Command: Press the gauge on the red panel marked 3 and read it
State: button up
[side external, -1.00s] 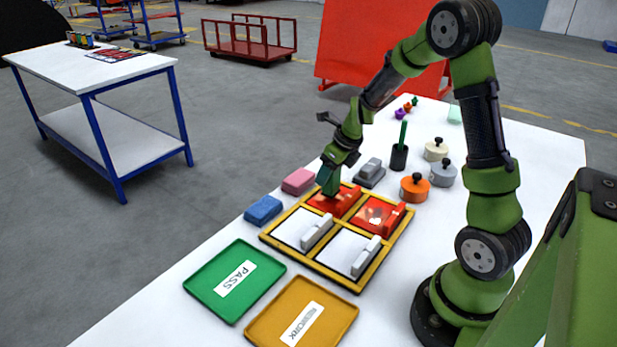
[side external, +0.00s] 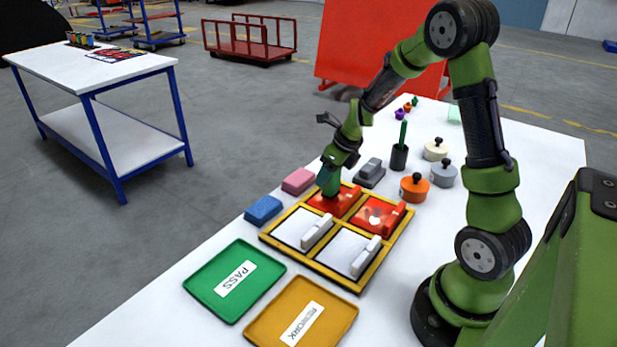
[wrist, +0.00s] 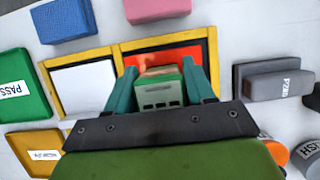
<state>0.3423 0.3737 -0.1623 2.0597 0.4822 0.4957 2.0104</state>
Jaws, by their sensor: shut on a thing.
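My gripper (side external: 329,190) points down over the far-left red panel (side external: 347,201) in the yellow frame (side external: 313,262). In the wrist view my gripper (wrist: 161,84) is shut on a green block-shaped gauge (wrist: 160,98) with a small pale face; I cannot read it. The gauge's lower end is over the red panel (wrist: 190,56), and I cannot tell whether it touches. A second red panel (side external: 372,217) with a pale patch lies to the right. No number 3 is legible.
A green PASS tray (side external: 204,283) and an amber REWORK tray (side external: 338,325) lie in front. Blue (side external: 263,210) and pink (side external: 298,181) blocks flank the frame's left. A grey block (side external: 369,173), black cup (side external: 399,158) and orange knobbed cylinder (side external: 414,188) stand behind.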

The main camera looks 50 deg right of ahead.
jog(key=shift+f, duration=0.55)
dwell(1.0)
jog(key=shift+r, duration=3.6)
